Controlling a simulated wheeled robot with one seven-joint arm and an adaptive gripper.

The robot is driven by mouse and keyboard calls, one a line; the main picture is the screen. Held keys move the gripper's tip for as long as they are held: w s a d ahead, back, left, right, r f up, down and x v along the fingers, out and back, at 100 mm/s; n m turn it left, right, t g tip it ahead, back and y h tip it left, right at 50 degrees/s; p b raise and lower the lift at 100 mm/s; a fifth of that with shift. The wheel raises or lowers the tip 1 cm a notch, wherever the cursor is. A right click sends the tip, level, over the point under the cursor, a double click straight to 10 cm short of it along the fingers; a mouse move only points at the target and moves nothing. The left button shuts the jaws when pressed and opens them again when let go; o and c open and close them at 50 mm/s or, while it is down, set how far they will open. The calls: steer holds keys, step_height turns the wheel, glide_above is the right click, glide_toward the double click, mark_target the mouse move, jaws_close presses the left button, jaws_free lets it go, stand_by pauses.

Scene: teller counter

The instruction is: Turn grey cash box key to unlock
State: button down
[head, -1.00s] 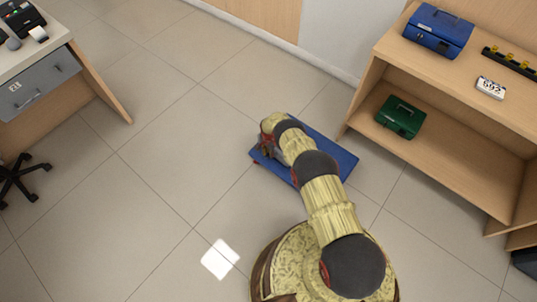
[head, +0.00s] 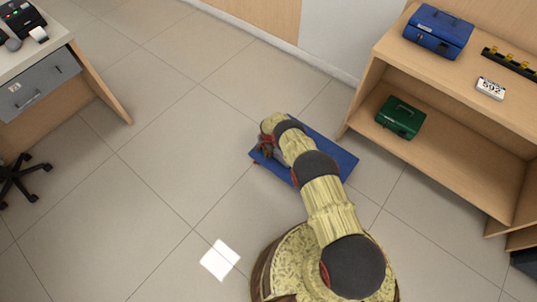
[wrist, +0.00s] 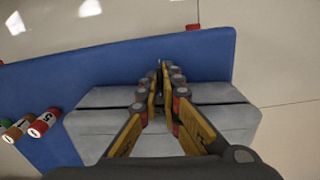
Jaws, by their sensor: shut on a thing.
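The grey cash box (wrist: 90,121) lies on a blue platform (wrist: 60,75) in the wrist view, under my gripper (wrist: 160,80). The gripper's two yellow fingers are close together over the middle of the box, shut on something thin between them. The key is mostly hidden by the fingers, so I cannot see how far it is turned. In the head view my arm reaches over the blue platform (head: 335,152), and the arm hides the cash box there. My gripper (head: 264,153) is at the platform's left end.
Rolls with numbered ends (wrist: 44,123) lie on the platform left of the box. A wooden shelf (head: 440,165) at right holds a blue box (head: 438,32), a green box (head: 400,117) and a "592" sign (head: 491,88). A desk (head: 75,60) stands at left. Floor between is clear.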

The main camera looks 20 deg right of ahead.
steer(key=shift+s+d+r+t+y+p, duration=0.15)
steer(key=shift+t+y+p, duration=0.2)
steer(key=shift+p, duration=0.45)
steer(key=t+p, duration=0.1)
steer(key=t+y+p, duration=0.1)
steer(key=p, duration=0.1)
steer(key=shift+s+d+t+p, duration=0.15)
steer(key=shift+s+t+p, duration=0.1)
steer(key=shift+s+p, duration=0.1)
steer(key=shift+s+d+f+t+y+p, duration=0.1)
steer(key=shift+s+f+t+y+p, duration=0.2)
steer(key=shift+t+y+p, duration=0.55)
steer(key=shift+d+f+t+p, duration=0.1)
steer(key=shift+f+t+p, duration=0.1)
steer(key=shift+t+p, duration=0.4)
steer(key=shift+s+d+f+t+y+b, duration=0.15)
steer(key=shift+f+t+y+b, duration=0.15)
steer(key=shift+t+y+b, duration=0.5)
steer(key=shift+s+f+t+y+b, duration=0.15)
steer(key=shift+f+t+y+b, duration=0.25)
steer(key=shift+t+b, duration=0.75)
steer(key=t+y+b, duration=0.1)
steer(key=t+b, duration=0.1)
steer(key=b, duration=0.2)
steer(key=shift+s+f+t+y, duration=0.1)
steer(key=shift+f+t+y, duration=0.05)
steer(key=shift+t+y, duration=0.2)
steer(key=shift+t, duration=0.25)
